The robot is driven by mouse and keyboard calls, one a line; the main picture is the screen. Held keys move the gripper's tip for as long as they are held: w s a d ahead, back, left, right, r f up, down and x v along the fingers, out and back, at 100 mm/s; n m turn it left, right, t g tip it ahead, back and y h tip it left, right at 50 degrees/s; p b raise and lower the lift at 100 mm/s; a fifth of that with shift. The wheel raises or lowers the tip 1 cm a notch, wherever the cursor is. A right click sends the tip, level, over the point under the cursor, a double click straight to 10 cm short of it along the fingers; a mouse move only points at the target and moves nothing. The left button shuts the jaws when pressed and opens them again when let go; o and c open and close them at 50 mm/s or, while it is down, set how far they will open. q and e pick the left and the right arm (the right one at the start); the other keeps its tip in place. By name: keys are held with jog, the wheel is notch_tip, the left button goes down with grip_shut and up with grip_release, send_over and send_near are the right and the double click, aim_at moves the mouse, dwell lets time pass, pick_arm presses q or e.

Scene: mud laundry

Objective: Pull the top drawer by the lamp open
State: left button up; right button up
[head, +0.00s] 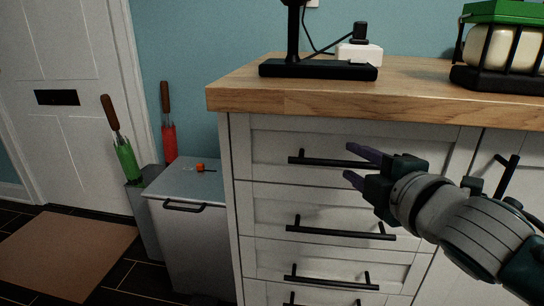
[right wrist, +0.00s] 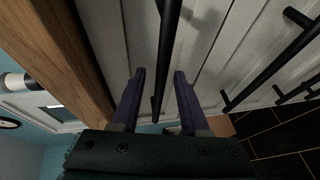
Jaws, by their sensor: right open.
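The top drawer (head: 275,147) is the uppermost white front under the wooden counter, below the black lamp base (head: 318,69), and it looks closed. Its black bar handle (head: 335,162) runs level across the front. My right gripper (head: 352,163) comes in from the right, at the right part of this handle, with its purple fingers pointing left. In the right wrist view the fingers (right wrist: 158,90) are apart, and the handle (right wrist: 166,60) reaches into the gap between them. Nothing is gripped. My left gripper is not in view.
Several more drawers with black handles (head: 341,229) lie below. A cabinet door handle (head: 507,175) is at right. A grey bin (head: 186,230) stands left of the drawers, with two umbrellas behind.

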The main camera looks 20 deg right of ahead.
grip_shut()
dwell(1.4)
